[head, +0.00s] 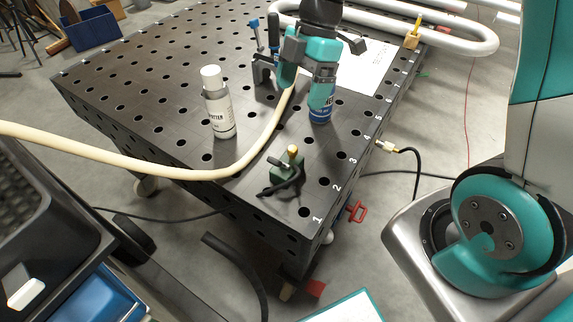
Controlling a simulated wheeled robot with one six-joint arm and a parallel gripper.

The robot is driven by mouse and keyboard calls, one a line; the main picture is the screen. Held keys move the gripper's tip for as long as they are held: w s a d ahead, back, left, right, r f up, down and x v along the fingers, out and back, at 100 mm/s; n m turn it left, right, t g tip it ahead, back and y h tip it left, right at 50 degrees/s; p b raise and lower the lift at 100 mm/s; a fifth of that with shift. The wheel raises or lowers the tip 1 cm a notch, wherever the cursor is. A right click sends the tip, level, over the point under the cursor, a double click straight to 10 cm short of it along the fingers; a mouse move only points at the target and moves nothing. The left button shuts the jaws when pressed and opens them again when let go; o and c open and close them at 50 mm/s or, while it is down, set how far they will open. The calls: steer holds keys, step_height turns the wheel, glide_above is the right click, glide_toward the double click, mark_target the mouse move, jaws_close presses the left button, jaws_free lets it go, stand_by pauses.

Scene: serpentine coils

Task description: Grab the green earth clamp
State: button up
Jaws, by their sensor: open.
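The green earth clamp (287,172) sits on the perforated black welding table, near its front corner. It is a small dark green block with a brass fitting on top. A dark, looped part lies across its front and over the tabletop. My gripper (313,65) is at the upper middle, beyond the clamp and apart from it. It is open; its fingertips are hard to make out among the teal and grey parts there. Nothing covers the top of the clamp.
A thick cream hose (150,168) sweeps across the table, left of the clamp. A white-capped bottle (218,103) stands left, and a blue-based teal bottle-like thing (321,108) behind. Pale coiled pipes (440,40) lie at the back right. The table edge (345,185) is close to the clamp.

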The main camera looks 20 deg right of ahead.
steer(key=w+d+f+n, duration=0.3)
steer(key=f+n, duration=0.1)
steer(key=p, duration=0.4)
glide_toward(290, 151)
steer(key=shift+n+g, duration=0.3)
steer(key=shift+g, duration=0.1)
steer(key=x, duration=0.7)
steer(key=shift+d+f, duration=0.15)
steer(key=shift+d, duration=0.1)
steer(key=shift+w+a+p+x, duration=0.15)
steer(key=shift+p+x, duration=0.45)
steer(key=shift+x, duration=0.8)
steer(key=shift+w+a+p+x, duration=0.1)
steer(key=shift+p+x, duration=0.45)
steer(key=shift+x, duration=0.8)
steer(key=c, duration=1.5)
steer(key=shift+c, duration=0.2)
